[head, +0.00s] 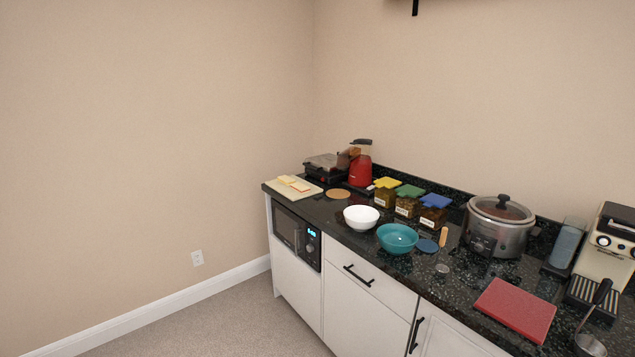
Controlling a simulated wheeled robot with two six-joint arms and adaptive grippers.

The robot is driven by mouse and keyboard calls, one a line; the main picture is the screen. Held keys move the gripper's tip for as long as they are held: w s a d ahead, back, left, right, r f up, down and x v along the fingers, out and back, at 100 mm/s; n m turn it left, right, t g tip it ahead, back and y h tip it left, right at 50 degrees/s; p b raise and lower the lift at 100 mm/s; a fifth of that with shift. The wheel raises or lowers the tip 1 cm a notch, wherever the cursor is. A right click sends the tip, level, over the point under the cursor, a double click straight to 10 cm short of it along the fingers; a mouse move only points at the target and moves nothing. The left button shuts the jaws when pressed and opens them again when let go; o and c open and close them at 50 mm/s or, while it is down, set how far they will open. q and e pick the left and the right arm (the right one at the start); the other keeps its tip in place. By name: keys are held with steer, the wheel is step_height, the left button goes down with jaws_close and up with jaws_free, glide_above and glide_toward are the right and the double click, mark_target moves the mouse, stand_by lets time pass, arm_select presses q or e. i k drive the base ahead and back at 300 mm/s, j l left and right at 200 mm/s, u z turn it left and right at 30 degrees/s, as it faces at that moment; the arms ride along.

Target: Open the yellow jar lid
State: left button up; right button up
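The jar with the yellow lid (388,182) stands on the dark countertop in the head view, leftmost in a row of jars. Its lid lies flat on top, and its glass body (384,197) shows dark contents and a label. A jar with a green lid (409,191) and a jar with a blue lid (436,201) stand to its right. Neither of my grippers is in view.
A white bowl (361,217) and a teal bowl (397,237) stand in front of the jars. A red kettle (360,172) is behind left. A slow cooker (496,228), red board (515,309) and coffee machine (607,247) are right. The carpet left of the cabinets is clear.

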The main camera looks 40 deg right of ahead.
mark_target(388, 183)
steer(key=i+z, duration=0.3)
steer(key=i, duration=0.15)
steer(key=i+j+z, duration=0.15)
steer(key=i+z, duration=0.15)
steer(key=i+j+z, duration=0.3)
steer(key=i, duration=0.2)
steer(key=i+j+z, duration=0.3)
steer(key=i, duration=0.1)
